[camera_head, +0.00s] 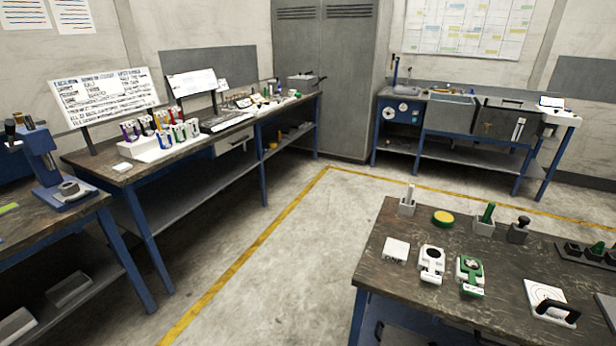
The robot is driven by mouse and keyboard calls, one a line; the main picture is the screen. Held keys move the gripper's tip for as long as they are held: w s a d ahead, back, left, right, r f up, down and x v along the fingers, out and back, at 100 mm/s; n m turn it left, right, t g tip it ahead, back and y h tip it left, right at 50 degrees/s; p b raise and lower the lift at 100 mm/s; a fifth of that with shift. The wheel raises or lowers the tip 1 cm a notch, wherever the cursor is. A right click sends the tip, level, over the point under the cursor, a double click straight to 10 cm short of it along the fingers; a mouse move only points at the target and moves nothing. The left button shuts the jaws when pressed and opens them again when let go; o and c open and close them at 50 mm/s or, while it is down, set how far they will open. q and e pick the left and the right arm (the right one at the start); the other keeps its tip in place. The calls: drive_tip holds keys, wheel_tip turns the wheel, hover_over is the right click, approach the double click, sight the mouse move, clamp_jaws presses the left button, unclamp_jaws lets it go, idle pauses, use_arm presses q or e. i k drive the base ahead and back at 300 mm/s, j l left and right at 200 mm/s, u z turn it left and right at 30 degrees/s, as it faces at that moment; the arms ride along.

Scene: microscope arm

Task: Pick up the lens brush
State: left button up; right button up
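I cannot tell for sure which thing is the lens brush. On the near right table (395,245), a slim grey-white upright piece (409,193) stands in a small pale block at the back left corner. A green upright piece (488,211) stands in a similar block further right. A short dark-knobbed piece (521,224) stands in a grey block beside it. Neither of my grippers shows in the head view.
The near table also holds a yellow-topped round tin (442,217), a white box (395,251), a white device (431,264), a green-and-white device (469,275) and a white plate with a black handle (550,301). Open floor (270,270) lies between this table and the left benches (180,150).

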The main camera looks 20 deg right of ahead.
sight(411, 190)
drive_tip(key=i+j+u, duration=0.2)
drive_tip(key=i+u, duration=0.3)
drive_tip(key=i, duration=0.25)
drive_tip(key=i+u, duration=0.45)
drive_tip(key=i, duration=0.25)
drive_tip(key=i+z, duration=0.25)
drive_tip(key=z, duration=0.2)
drive_tip(key=i+z, duration=0.25)
drive_tip(key=z, duration=0.2)
drive_tip(key=i+j+z, duration=0.15)
drive_tip(key=z, duration=0.35)
drive_tip(key=i, duration=0.1)
